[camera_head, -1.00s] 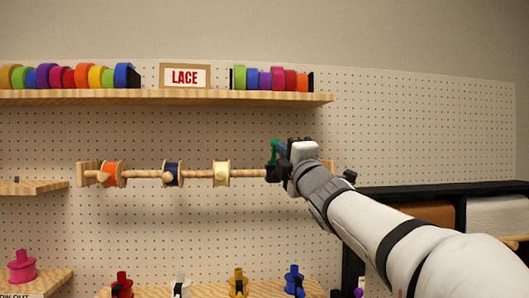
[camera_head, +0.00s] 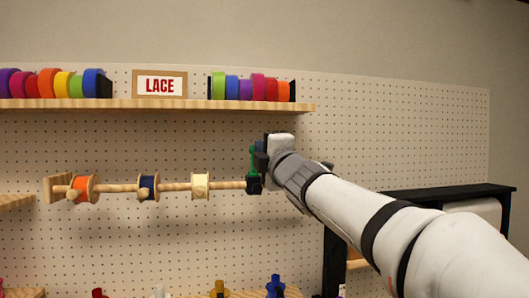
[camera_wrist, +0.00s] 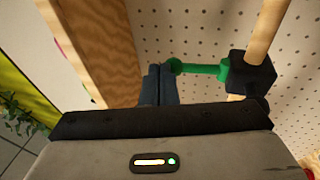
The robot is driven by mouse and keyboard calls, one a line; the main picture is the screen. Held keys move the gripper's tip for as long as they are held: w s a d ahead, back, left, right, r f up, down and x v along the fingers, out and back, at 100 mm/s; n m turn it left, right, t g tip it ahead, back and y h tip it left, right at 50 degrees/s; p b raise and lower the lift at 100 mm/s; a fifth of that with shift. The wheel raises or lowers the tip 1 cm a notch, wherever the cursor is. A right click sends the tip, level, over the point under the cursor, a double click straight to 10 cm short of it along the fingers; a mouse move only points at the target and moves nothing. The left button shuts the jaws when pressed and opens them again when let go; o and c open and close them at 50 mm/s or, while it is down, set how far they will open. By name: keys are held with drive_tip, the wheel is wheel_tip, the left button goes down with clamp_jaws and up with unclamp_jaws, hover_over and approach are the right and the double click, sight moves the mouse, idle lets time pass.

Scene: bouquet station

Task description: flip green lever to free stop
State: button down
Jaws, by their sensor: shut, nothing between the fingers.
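The green lever (camera_wrist: 203,70) sits on a black block (camera_wrist: 250,74) on the wooden rod. In the wrist view it lies sideways from the block, and its round end is beside my fingertips. In the head view the lever (camera_head: 252,160) shows as a small green upright piece at the rod's right end, partly hidden by my gripper. My gripper (camera_wrist: 160,70) is shut with its fingers together, at the lever's end. It seems to touch the lever, but I cannot tell for sure. It holds nothing.
The wooden rod (camera_head: 118,188) carries orange, navy and cream spools. A shelf (camera_head: 180,105) with ribbon rolls and a LACE sign (camera_head: 160,85) runs above. Colored knobbed pieces stand below. A black-framed rack (camera_head: 440,192) is at right.

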drive_tip(key=shift+x, duration=2.05)
drive_tip(key=shift+d+r, duration=0.2)
drive_tip(key=shift+s, duration=0.1)
drive_tip(key=s+d+r+p, duration=0.1)
drive_tip(key=s+d+r, duration=0.1)
drive_tip(key=s, duration=0.4)
drive_tip(key=s+d+r+p, duration=0.2)
drive_tip(key=s, duration=0.4)
drive_tip(key=shift+s+d, duration=0.2)
drive_tip(key=shift+d, duration=0.1)
